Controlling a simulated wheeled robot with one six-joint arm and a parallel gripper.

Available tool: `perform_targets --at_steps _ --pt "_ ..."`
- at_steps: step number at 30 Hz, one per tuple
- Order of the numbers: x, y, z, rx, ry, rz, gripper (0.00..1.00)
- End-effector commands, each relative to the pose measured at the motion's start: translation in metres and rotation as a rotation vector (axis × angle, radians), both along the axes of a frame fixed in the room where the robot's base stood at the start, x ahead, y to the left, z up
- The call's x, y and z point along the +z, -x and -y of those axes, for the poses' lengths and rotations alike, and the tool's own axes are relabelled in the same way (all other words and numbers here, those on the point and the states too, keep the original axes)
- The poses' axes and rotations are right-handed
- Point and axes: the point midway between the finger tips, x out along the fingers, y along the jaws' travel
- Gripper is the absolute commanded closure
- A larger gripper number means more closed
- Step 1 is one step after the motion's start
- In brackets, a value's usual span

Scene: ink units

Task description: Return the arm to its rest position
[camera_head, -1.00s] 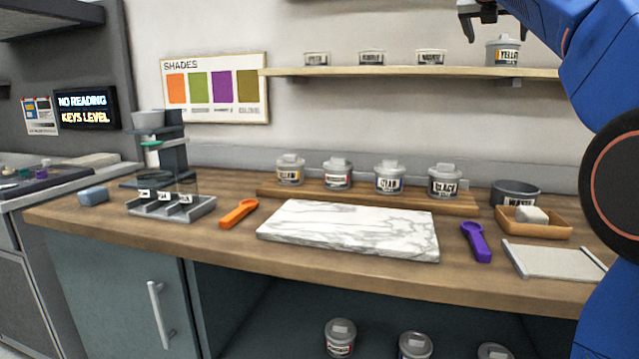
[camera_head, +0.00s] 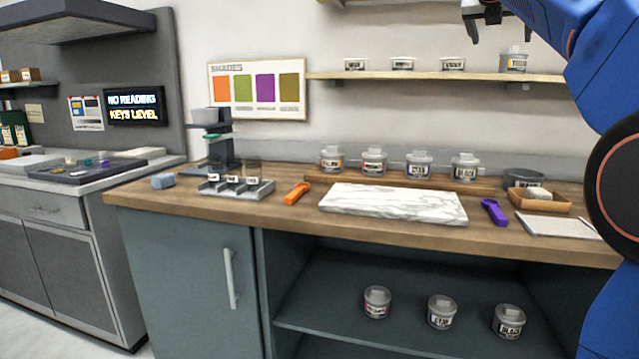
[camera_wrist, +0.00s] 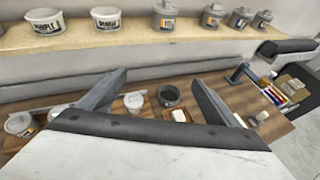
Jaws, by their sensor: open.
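My blue arm (camera_head: 610,75) rises along the right edge of the head view. My gripper (camera_head: 472,28) shows at the top right, in front of the wall and above the wall shelf. In the wrist view my gripper (camera_wrist: 160,90) has its two grey fingers spread apart with nothing held between them. The wrist view looks over the wall shelf (camera_wrist: 130,40) and down on the wooden counter. Part of the arm is cut off by the picture edge.
The wooden counter (camera_head: 270,212) carries a marble slab (camera_head: 390,203), an orange scoop (camera_head: 296,193), a purple scoop (camera_head: 494,212) and several lidded jars. The wall shelf (camera_head: 430,76) holds several tubs and a yellow-labelled jar (camera_head: 515,60). Three jars stand on the lower shelf (camera_head: 330,300).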

Motion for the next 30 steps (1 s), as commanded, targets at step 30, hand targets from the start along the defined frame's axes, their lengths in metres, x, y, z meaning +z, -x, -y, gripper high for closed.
perform_targets --at_steps 30 --pt "-0.221 0.143 -0.064 -0.433 -0.978 0.267 0.15"
